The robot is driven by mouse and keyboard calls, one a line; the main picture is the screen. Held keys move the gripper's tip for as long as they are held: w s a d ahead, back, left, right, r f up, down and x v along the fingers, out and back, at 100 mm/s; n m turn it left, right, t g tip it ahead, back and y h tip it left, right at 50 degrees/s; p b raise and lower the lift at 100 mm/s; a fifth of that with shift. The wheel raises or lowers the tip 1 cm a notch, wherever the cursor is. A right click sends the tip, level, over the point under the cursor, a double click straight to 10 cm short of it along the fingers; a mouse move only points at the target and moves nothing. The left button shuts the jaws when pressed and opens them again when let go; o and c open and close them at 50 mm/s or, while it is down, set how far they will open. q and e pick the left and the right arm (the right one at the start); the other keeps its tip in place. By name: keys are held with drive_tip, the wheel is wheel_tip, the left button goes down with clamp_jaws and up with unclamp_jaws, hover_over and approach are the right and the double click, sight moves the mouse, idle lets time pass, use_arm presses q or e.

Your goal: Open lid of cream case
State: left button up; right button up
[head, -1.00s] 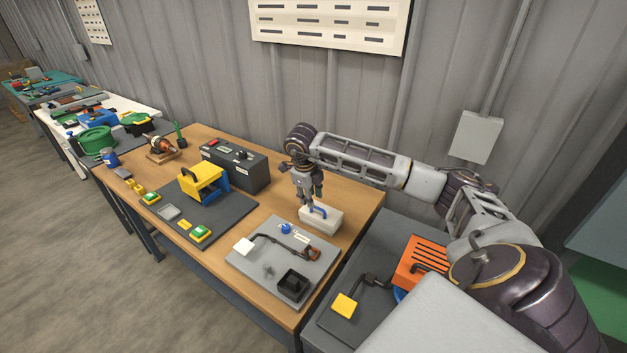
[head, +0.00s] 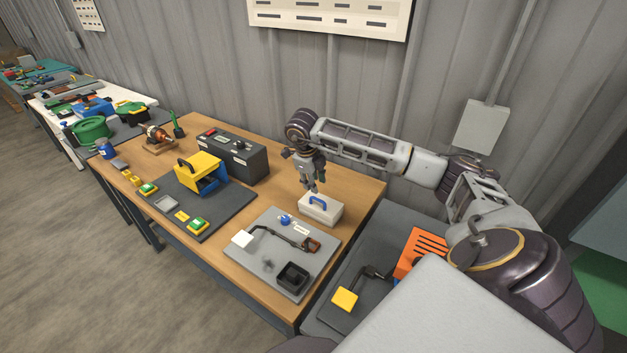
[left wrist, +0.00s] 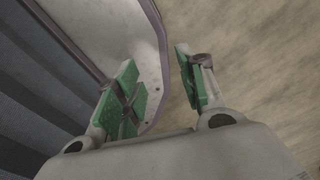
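The cream case (head: 321,211) is a small box with a blue handle (head: 318,202) on top. It sits on the wooden table near its right end, and its lid looks closed. My right gripper (head: 314,189) points down just above and behind the handle. It looks apart from the handle and holds nothing I can see. Its fingers are too small to tell whether they are open. My left gripper (left wrist: 157,85) shows only in the left wrist view. Its green-padded fingers are spread with nothing between them.
A grey board (head: 262,264) with a black tray (head: 292,276) and a dark-handled tool lies in front of the case. A dark grey box (head: 235,158) and a yellow-blue box (head: 203,170) stand to the left. Bare wood (head: 265,195) lies between. The corrugated wall is behind.

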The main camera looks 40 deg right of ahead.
sight(317, 199)
drive_tip(key=b+x, duration=0.3)
drive_tip(key=x, duration=0.2)
drive_tip(key=shift+f, duration=0.15)
drive_tip(key=shift+d+f+b, duration=0.1)
drive_tip(key=shift+f+b, duration=0.2)
drive_tip(key=b+x, duration=0.1)
drive_tip(key=x, duration=0.1)
drive_tip(key=shift+f+b, duration=0.25)
drive_tip(key=shift+b, duration=0.1)
drive_tip(key=shift+d+f, duration=0.1)
drive_tip(key=shift+f, duration=0.15)
use_arm(q)
drive_tip(key=w+a+f, duration=0.2)
drive_tip(key=a+f, duration=0.1)
drive_tip(key=f, duration=0.2)
drive_tip(key=shift+w+a+f, duration=0.3)
drive_tip(key=shift+a+f, duration=0.05)
drive_tip(key=shift+a, duration=0.05)
use_arm(e)
drive_tip(key=shift+c, duration=0.5)
